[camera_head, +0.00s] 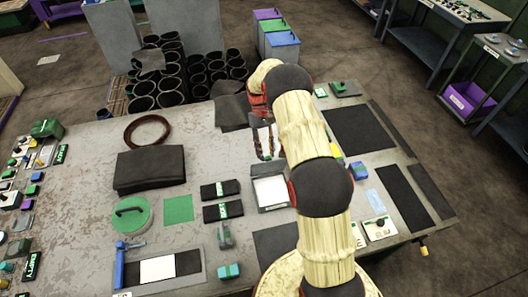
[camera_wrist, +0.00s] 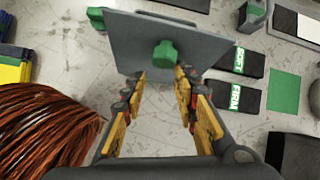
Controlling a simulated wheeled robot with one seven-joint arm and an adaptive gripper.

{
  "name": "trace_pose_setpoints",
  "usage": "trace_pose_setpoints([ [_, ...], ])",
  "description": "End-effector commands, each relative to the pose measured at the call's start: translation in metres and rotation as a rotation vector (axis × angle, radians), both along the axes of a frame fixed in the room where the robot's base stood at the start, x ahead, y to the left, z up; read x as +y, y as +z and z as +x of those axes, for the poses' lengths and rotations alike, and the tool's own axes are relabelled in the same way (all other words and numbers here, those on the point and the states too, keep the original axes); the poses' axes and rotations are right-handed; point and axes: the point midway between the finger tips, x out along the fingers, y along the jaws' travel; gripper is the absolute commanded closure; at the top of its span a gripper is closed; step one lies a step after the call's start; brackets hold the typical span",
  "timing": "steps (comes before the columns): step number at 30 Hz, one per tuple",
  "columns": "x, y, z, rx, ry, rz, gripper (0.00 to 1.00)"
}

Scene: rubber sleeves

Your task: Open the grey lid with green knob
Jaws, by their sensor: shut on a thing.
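The grey lid (camera_wrist: 128,38) is a flat square plate in the upper middle of the wrist view, with its green knob (camera_wrist: 165,53) facing me. It looks tilted there. My gripper (camera_wrist: 162,74) has its yellow and black fingers on either side of the knob and is shut on it; the exact contact is hard to see. In the head view my gripper (camera_head: 266,142) is partly behind my arm, just beyond a grey-rimmed box (camera_head: 272,207) with a pale square face. The knob cannot be made out in the head view.
Two black labelled strips (camera_wrist: 238,98) and a green square (camera_head: 178,209) lie beside the box. A brown fibre bundle (camera_wrist: 45,130) is close to my fingers at lower left. A black folded pad (camera_head: 150,168) and dark mats (camera_head: 362,130) take up other table space.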

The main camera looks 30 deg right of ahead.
Motion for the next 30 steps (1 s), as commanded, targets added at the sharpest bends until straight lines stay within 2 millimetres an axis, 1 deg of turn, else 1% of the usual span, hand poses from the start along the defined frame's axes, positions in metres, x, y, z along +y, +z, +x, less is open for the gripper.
trace_pose_setpoints([
  [1,-0.003,0.001,-0.001,0.002,0.001,-0.003,0.76],
  [10,-0.001,0.002,0.0,0.001,0.001,-0.002,0.6],
  [20,0.0,0.004,0.002,0.0,0.001,0.0,0.6],
  [23,-0.002,0.012,0.007,-0.001,0.0,-0.001,0.6],
  [26,-0.004,0.025,0.015,-0.003,0.001,-0.002,0.6],
  [30,-0.009,0.049,0.03,-0.002,0.0,-0.001,0.6],
])
